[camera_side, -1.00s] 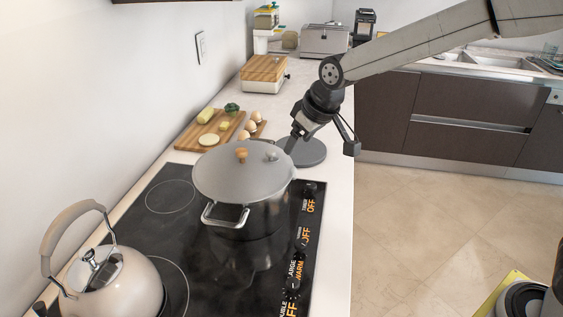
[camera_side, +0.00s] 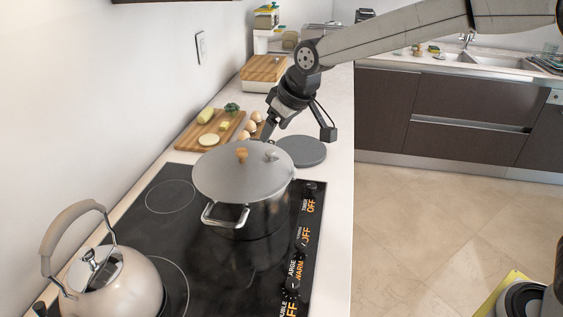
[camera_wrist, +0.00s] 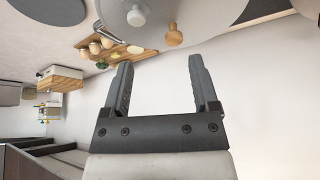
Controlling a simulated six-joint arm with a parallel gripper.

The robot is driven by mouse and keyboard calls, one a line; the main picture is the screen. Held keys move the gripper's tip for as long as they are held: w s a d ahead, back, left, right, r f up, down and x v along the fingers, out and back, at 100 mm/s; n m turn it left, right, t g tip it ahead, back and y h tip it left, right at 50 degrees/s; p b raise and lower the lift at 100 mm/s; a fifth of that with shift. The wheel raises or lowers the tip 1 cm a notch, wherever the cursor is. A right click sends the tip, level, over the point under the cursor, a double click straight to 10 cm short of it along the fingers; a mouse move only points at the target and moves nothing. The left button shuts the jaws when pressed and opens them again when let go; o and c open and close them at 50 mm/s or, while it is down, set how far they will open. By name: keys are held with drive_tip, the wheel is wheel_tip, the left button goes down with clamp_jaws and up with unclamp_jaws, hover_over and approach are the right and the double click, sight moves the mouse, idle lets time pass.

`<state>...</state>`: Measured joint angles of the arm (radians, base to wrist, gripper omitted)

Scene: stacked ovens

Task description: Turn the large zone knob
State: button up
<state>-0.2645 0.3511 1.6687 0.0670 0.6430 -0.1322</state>
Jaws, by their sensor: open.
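The cooktop (camera_side: 150,225) is a black glass hob with a column of black knobs along its right edge. The large zone knob (camera_side: 293,282) is in the lower part of that column, beside the orange label reading "WARM". My gripper (camera_side: 270,136) is in the air behind the grey lidded pot (camera_side: 245,178), far up the counter from the knob. In the wrist view my gripper (camera_wrist: 160,85) has its two fingers apart with nothing between them. The knobs do not show in the wrist view.
A kettle (camera_side: 115,285) stands at the cooktop's lower left. A cutting board (camera_side: 190,136) with vegetables, eggs (camera_side: 250,125) and a grey round disc (camera_side: 302,151) lie behind the pot.

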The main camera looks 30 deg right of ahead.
drive_tip(key=s+a+f+n+g+h, duration=0.2)
drive_tip(key=s+a+f+n+g, duration=0.2)
drive_tip(key=s+a+f, duration=0.35)
drive_tip(key=n+g+h, duration=0.3)
drive_tip(key=n+h, duration=0.1)
drive_tip(key=n, duration=0.1)
approach(292, 282)
drive_tip(key=shift+d+f, duration=0.1)
drive_tip(key=shift+f, duration=0.4)
drive_tip(key=shift+x, duration=3.9)
drive_tip(key=shift+r, duration=0.1)
clamp_jaws()
